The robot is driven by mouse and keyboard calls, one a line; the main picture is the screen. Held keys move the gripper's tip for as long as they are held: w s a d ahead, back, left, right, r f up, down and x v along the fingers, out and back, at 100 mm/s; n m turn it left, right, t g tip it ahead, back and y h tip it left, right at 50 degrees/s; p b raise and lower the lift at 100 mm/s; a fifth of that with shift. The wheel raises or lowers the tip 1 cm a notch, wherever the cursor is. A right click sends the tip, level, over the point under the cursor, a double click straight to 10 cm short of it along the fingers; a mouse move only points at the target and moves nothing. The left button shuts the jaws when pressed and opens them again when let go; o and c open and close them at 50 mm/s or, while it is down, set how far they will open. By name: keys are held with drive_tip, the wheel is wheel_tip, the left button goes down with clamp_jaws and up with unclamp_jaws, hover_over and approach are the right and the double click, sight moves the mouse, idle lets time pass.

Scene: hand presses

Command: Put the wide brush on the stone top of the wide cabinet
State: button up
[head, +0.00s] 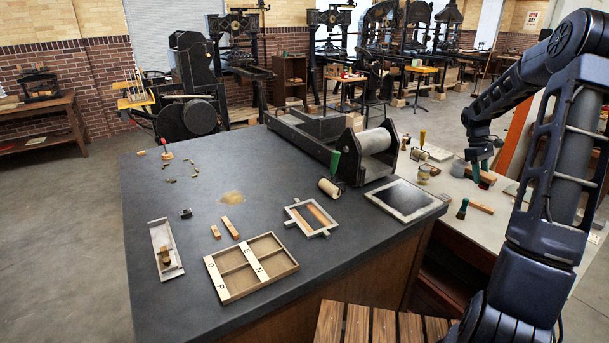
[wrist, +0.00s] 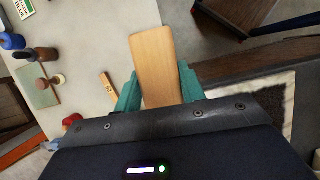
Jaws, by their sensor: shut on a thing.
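My gripper (head: 479,168) is at the right in the head view, above the pale top of the right-hand unit. Its teal fingers are shut on a flat, broad wooden piece, which looks like the handle of the wide brush (wrist: 153,62); the wooden piece also shows below the fingers in the head view (head: 487,178). I cannot make out any bristles. The wide cabinet has a dark, stone-like top (head: 200,235) over a wooden body, to the left of my gripper. Its left and middle parts carry small things with bare areas between.
On the dark top are a compartment tray (head: 211,268), a small frame (head: 288,212), a dark framed slab (head: 372,196), a roller (head: 329,188) and a press (head: 377,142). The pale top (head: 445,190) holds a green-handled tool (head: 463,208), a wooden stick (head: 481,207) and other tools.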

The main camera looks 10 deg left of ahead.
drive_tip(key=s+a+r+n, duration=0.1)
drive_tip(key=s+a+r, duration=0.1)
drive_tip(key=a, duration=0.8)
drive_tip(key=s+a+r, duration=0.1)
drive_tip(key=a+r, duration=0.1)
drive_tip(key=a, duration=0.8)
wheel_tip(320, 180, up, 3)
drive_tip(key=n, duration=0.1)
hover_over(369, 223)
drive_tip(key=a, duration=0.1)
drive_tip(key=shift+h, duration=0.3)
drive_tip(key=f, duration=1.9)
drive_tip(key=shift+w+f, duration=0.35)
drive_tip(key=shift+f, duration=0.05)
drive_tip(key=shift+f, duration=0.15)
drive_tip(key=o, duration=1)
drive_tip(key=shift+t, duration=0.3)
drive_tip(key=v, duration=1.2)
